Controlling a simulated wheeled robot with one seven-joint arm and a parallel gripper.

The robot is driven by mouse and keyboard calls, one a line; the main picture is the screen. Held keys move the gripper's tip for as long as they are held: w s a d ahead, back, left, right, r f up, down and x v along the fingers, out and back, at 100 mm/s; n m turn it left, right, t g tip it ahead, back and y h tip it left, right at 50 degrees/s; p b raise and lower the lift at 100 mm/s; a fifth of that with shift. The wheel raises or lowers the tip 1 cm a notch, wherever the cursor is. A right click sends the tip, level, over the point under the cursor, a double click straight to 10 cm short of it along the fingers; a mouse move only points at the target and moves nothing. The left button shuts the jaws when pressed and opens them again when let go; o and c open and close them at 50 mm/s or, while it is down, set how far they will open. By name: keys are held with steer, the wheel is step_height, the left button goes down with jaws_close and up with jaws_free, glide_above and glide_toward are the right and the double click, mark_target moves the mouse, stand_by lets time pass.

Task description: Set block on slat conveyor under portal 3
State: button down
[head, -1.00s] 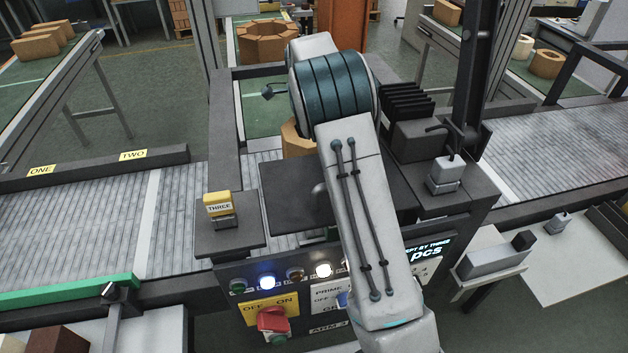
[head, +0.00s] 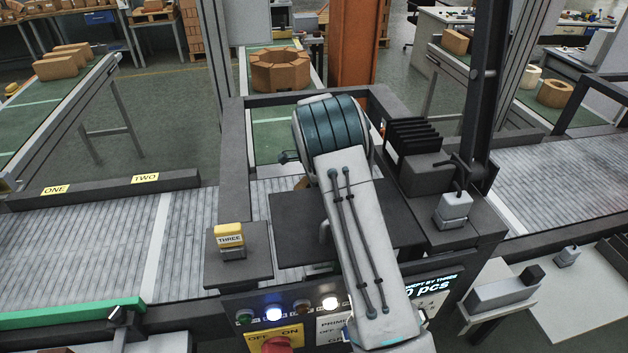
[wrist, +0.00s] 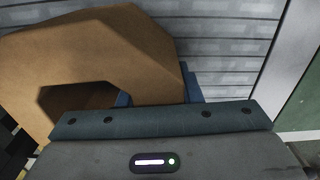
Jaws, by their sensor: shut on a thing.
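The block (wrist: 95,60) is tan-brown with an angular notch in it; it fills the upper left of the wrist view. My gripper (wrist: 157,92) is shut on it, with blue fingers at its near side. In the head view only a sliver of the block (head: 300,184) shows beside my arm, and my gripper is hidden. The grey slat conveyor (head: 195,240) runs left to right; its slats show behind the block in the wrist view. Portal 3 is the dark frame (head: 235,150) near the yellow THREE sign (head: 229,235). I cannot tell whether the block touches the slats.
A dark plate (head: 295,225) and a control panel (head: 300,325) lie on the near side. A dark post (head: 480,100) and black ribbed part (head: 412,137) stand right of my arm. An octagonal brick ring (head: 280,70) sits on a green belt behind. The conveyor's left stretch is clear.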

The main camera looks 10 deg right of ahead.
steer(key=shift+f, duration=0.1)
steer(key=shift+f, duration=0.2)
steer(key=c, duration=1)
jaws_free()
step_height(320, 180, up, 12)
steer(key=shift+r+b, duration=0.15)
steer(key=shift+b, duration=0.7)
